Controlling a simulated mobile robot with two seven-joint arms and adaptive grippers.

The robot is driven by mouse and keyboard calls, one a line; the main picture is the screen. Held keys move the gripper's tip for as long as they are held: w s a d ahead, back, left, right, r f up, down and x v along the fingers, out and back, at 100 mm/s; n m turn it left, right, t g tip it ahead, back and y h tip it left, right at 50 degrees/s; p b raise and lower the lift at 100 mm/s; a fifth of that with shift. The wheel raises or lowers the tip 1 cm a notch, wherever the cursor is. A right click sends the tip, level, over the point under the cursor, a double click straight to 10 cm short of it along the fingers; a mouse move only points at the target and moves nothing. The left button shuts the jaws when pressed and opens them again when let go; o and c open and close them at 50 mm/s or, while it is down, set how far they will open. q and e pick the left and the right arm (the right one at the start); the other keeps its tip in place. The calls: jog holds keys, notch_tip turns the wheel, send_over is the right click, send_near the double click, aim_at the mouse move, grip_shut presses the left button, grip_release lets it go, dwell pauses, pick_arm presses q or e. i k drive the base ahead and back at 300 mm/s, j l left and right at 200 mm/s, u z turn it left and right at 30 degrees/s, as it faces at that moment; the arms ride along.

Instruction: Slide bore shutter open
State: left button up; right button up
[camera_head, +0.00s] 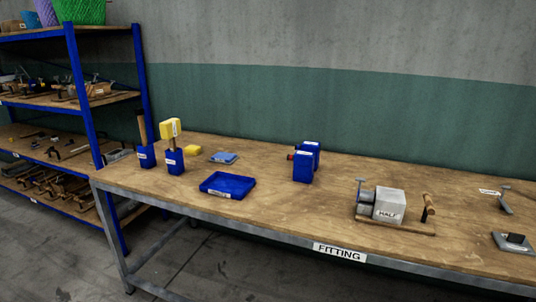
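Neither of my grippers shows in the head view. A small press-like device stands on the right part of the bench, with a light grey block (389,205) labelled "HALF" on a wooden base board (400,228). Darker grey metal parts (365,202) with a thin upright sit at the block's left side. A wooden handle (429,201) stands at its right. A bore shutter cannot be told apart at this size, nor whether one is open or shut.
The wooden bench (270,210) carries a blue tray (227,185), blue holders with a yellow-headed tool (170,129), two blue blocks (303,165) and grey metal parts (514,242) at the right. A blue-framed shelf (80,80) stands left. Bench between blocks and device is clear.

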aim_at(360, 179)
jog(key=i+z, duration=0.1)
jog(key=z, duration=0.3)
jog(key=i+z, duration=0.1)
jog(key=z, duration=0.25)
jog(key=i+z, duration=0.15)
jog(key=z, duration=0.25)
jog(key=i+z, duration=0.1)
jog(key=z, duration=0.25)
